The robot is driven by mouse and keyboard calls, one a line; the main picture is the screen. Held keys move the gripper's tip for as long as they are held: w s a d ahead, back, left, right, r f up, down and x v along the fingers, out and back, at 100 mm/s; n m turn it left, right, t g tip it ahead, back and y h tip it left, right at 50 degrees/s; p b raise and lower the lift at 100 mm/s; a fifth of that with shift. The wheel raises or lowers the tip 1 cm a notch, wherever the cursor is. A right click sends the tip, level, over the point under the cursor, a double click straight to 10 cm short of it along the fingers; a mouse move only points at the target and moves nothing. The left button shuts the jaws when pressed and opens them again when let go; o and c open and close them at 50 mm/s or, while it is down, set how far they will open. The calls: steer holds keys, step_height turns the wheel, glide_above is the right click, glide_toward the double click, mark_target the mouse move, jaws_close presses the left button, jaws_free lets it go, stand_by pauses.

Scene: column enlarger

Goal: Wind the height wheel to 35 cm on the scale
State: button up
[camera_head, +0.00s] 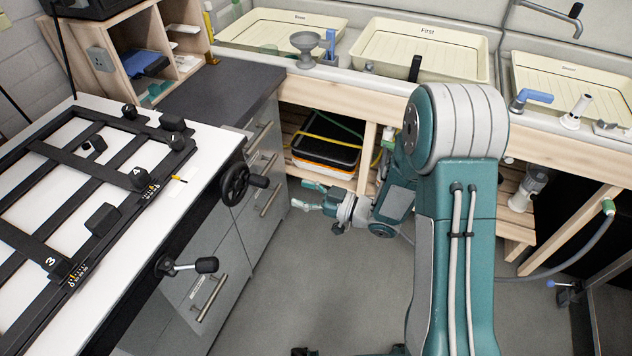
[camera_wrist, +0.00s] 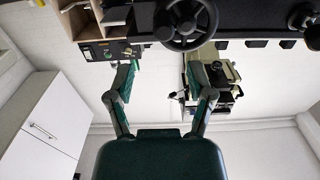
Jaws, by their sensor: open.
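A black handwheel (camera_head: 236,184) with a side handle (camera_head: 258,181) is at the right edge of the white bench in the head view. The wheel also shows at the top of the wrist view (camera_wrist: 186,22). My gripper (camera_head: 306,196) is to the right of the wheel, apart from it. Its two fingers are spread and empty in the wrist view (camera_wrist: 161,72). A second control, a crank with a black knob (camera_head: 206,265), sits lower on the bench front. I cannot make out a height scale reading in cm.
A black frame (camera_head: 60,190) with numbered knobs lies on the bench (camera_head: 205,150). Drawers (camera_head: 215,285) are below. A sink counter with cream trays (camera_head: 420,50) runs along the back, with an open shelf (camera_head: 300,178) under it. The grey floor (camera_head: 320,290) between is mostly clear.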

mark_target(268, 180)
steer(key=x, duration=0.8)
steer(key=shift+a, duration=0.4)
steer(key=shift+d, duration=0.1)
steer(key=shift+w+a+r, duration=0.1)
steer(key=shift+a, duration=0.15)
stand_by(0.4)
steer(key=shift+d, duration=0.1)
jaws_close()
steer(key=shift+r, duration=0.1)
